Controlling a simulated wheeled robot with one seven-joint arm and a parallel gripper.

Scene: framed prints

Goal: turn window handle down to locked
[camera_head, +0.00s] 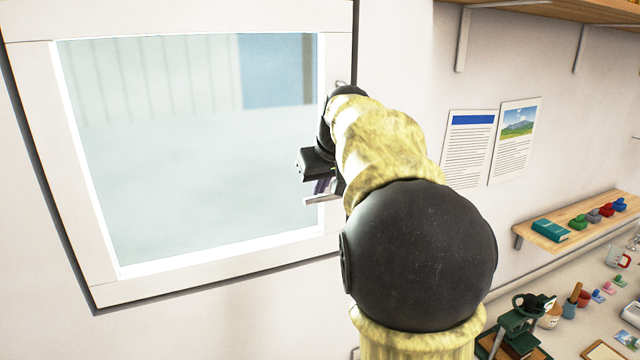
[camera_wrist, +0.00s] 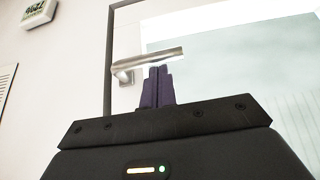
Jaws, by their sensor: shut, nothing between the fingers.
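The window handle (camera_wrist: 148,62) is a silver lever on the white window frame (camera_wrist: 127,45). In the wrist view it lies nearly level, its free end over the glass side. In the head view the lever (camera_head: 320,200) shows partly, just below my fingers, with its base hidden behind my arm. My gripper (camera_wrist: 158,73) has its purple fingers shut with nothing between them. The fingertips overlap the lever's edge near its middle in the wrist view; I cannot tell if they touch. In the head view my gripper (camera_head: 323,186) sits just above the lever, by the right frame side.
The window glass (camera_head: 190,150) fills the left of the head view. Two prints (camera_head: 468,148) hang on the wall at right. A small shelf (camera_head: 575,222) with a teal book and a cluttered worktop (camera_head: 600,325) are at lower right. A digital display (camera_wrist: 38,12) is on the wall.

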